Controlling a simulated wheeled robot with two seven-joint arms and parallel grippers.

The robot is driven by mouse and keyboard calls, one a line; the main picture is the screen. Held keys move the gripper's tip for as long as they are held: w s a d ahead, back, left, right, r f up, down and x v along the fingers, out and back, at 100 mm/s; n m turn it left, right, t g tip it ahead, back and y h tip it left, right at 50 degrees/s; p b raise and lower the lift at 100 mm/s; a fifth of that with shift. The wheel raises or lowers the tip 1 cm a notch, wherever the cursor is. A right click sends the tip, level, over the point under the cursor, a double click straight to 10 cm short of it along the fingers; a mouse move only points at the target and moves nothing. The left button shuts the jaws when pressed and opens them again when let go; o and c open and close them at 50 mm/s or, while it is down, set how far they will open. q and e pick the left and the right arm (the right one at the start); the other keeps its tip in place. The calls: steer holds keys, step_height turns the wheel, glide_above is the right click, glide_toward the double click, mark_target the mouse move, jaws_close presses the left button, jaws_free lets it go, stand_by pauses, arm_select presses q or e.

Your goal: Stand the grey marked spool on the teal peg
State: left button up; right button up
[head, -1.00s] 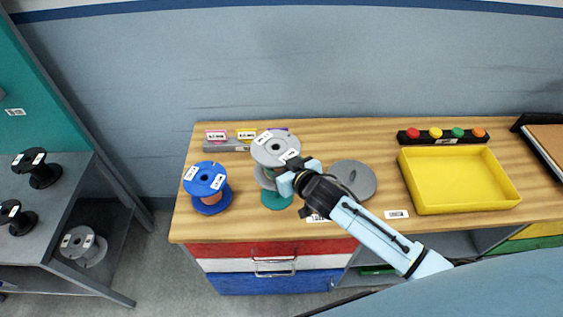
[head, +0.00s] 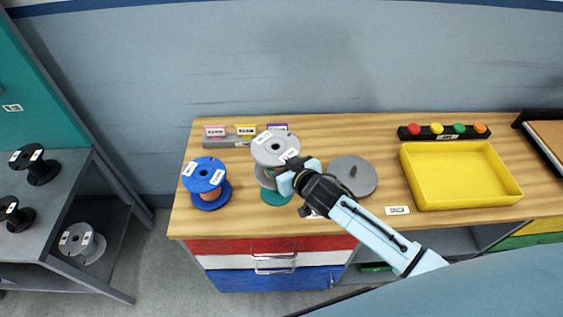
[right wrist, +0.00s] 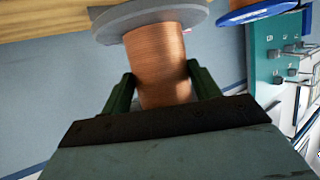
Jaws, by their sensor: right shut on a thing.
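The grey marked spool (head: 268,152), with white labels on its top flange and copper wire on its core, is upright over the teal peg (head: 275,198). Only part of the teal base shows below the spool; the peg's shaft is hidden, and I cannot tell whether the spool is around it. My right gripper (head: 285,180) comes from the right and is shut on the spool. In the right wrist view its fingers flank the copper winding (right wrist: 160,65), with the grey flange (right wrist: 150,18) beyond. My left gripper is not in view.
A blue spool (head: 204,174) stands close on the left. A grey disc (head: 352,176) lies right of the gripper, then a yellow tray (head: 460,203). A label rack (head: 225,143) is behind. A side shelf (head: 75,180) at left holds black spools.

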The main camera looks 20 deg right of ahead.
steer(key=shift+r, duration=0.15)
stand_by(0.5)
steer(key=shift+f+b, duration=0.8)
steer(key=shift+f, duration=0.7)
steer(key=shift+f, duration=0.2)
stand_by(0.3)
steer(key=shift+a+f+b, duration=0.1)
steer(key=shift+f+b, duration=0.75)
steer(key=shift+f, duration=0.5)
steer(key=shift+w, duration=0.1)
steer(key=shift+f, duration=0.15)
stand_by(0.4)
